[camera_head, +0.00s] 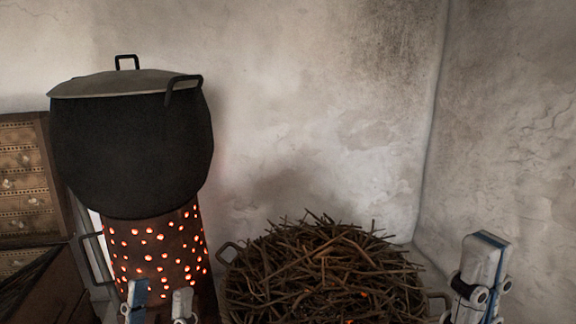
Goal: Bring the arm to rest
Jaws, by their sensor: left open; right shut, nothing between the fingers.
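My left gripper (160,302) shows at the bottom left edge, in front of the glowing stove. Its two fingertips stand apart with nothing between them. My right gripper (482,262) stands at the lower right, beside the basin of twigs and in front of the right wall. Its fingers are together and hold nothing. Most of both arms is out of view below the frame.
A large black pot (130,150) with a lid (120,84) sits on a perforated stove (150,250) with glowing holes. A heap of twigs (320,270) fills a handled basin, with small orange glints. A drawer cabinet (28,180) stands left. Plaster walls close the back and right.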

